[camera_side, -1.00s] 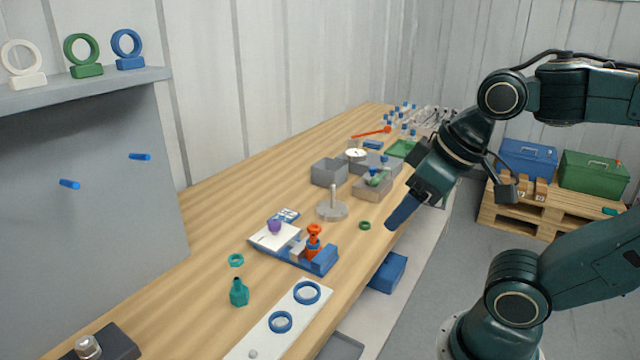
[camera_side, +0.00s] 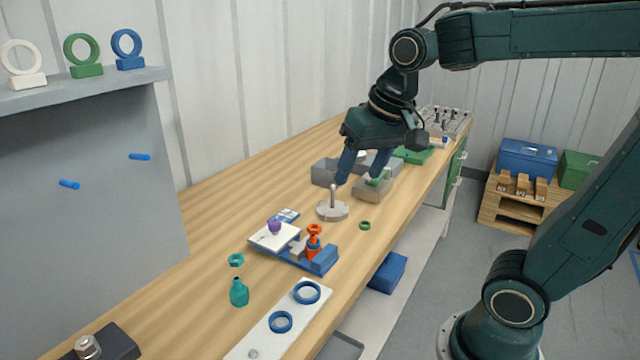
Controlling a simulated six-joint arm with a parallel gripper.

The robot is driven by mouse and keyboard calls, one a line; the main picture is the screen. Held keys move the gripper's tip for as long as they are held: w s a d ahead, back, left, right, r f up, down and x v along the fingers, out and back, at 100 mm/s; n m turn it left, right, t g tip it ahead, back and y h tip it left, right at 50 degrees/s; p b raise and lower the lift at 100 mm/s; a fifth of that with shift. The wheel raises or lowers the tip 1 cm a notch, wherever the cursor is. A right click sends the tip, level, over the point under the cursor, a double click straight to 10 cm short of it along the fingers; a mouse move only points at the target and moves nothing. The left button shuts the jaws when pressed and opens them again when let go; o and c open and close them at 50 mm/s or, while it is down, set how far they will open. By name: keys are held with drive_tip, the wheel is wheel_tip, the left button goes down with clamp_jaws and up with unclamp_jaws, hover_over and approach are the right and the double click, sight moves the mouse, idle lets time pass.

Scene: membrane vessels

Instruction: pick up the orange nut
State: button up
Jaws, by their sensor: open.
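The orange nut (camera_side: 314,229) sits at the top of an orange vessel (camera_side: 313,248), which stands upright at the right end of a blue fixture (camera_side: 322,264) on the bench. I cannot tell whether the nut is seated on the vessel's neck or just rests there. My gripper (camera_side: 359,178) is open with two blue fingers pointing down. It is above and behind the nut, up and to the right in the picture, over the area of a grey round stand and grey bins. Nothing shows between its fingers.
A grey stand with an upright post (camera_side: 332,208) is close below my gripper. Grey bins (camera_side: 325,172) are behind it. A white plate with a purple piece (camera_side: 275,228) is left of the nut. A teal vessel (camera_side: 239,293) and a white strip with blue rings (camera_side: 262,340) are nearer the camera.

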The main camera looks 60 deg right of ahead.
drive_tip(key=w+d+m+g, duration=0.1)
drive_tip(key=w+d+m, duration=0.25)
drive_tip(key=w, duration=0.35)
drive_tip(key=m+g, duration=0.3)
drive_tip(key=m, duration=0.6)
hover_over(314, 229)
wheel_tip(314, 229, down, 14)
drive_tip(key=shift+s+a, duration=0.15)
drive_tip(key=shift+a, duration=0.15)
drive_tip(key=shift+f, duration=4.3)
drive_tip(key=shift+s+f, duration=0.2)
drive_tip(key=shift+f, duration=2.35)
